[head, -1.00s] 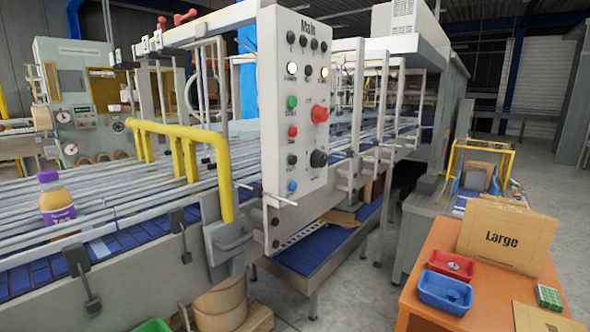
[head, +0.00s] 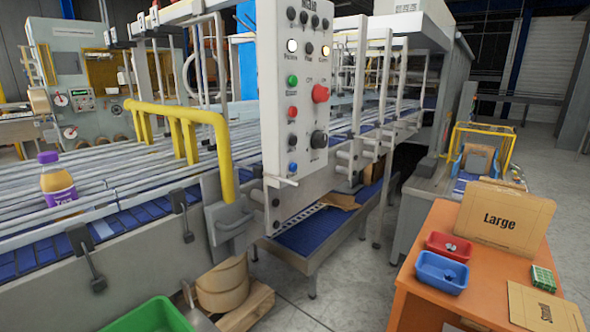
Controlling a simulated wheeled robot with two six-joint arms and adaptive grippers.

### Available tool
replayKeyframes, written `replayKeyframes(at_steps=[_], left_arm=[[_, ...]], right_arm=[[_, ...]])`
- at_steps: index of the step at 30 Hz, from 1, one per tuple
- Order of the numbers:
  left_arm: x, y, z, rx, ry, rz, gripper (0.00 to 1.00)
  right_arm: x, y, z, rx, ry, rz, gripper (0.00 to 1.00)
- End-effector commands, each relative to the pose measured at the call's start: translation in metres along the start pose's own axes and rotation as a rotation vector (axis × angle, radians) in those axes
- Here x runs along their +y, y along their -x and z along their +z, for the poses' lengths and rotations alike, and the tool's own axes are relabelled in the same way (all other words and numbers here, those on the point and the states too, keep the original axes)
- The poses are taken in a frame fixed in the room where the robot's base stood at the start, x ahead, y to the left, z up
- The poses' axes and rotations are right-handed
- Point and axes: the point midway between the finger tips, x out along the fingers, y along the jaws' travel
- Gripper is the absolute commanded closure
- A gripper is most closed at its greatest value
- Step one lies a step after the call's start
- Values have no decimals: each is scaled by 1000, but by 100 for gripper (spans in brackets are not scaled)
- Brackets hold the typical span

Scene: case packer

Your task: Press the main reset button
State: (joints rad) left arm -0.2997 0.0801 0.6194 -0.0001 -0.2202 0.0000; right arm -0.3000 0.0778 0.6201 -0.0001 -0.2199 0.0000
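The control panel (head: 306,100) is a pale upright box headed "Main", at the upper middle of the head view. On it are a green button (head: 292,80), a red button (head: 292,112), a large red mushroom button (head: 320,93), a black knob (head: 319,139), a small black button (head: 292,141) and a blue button (head: 292,167) near the bottom. Two white lamps (head: 292,46) are lit. The small labels are too blurred to tell which button is the reset. Neither of my grippers can be made out in the head view.
A yellow guard rail (head: 185,115) and the conveyor (head: 110,205) with a purple-capped bottle (head: 58,187) lie left of the panel. An orange table (head: 425,235) with red (head: 449,247) and blue bins (head: 441,273) stands right. A green crate (head: 150,318) is below.

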Motion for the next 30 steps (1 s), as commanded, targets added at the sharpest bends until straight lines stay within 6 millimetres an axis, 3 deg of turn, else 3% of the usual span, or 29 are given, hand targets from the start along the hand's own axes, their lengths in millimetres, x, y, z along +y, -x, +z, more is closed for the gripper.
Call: replayKeyframes(at_steps=[1,4,30], left_arm=[[0,0,0,0,0,0,87],[0,0,0,0,0,0,100],[0,0,0,1,0,0,100]], right_arm=[[0,0,0,0,0,0,26],[0,0,0,0,0,0,26],[3,0,0,0,1,3,26]])
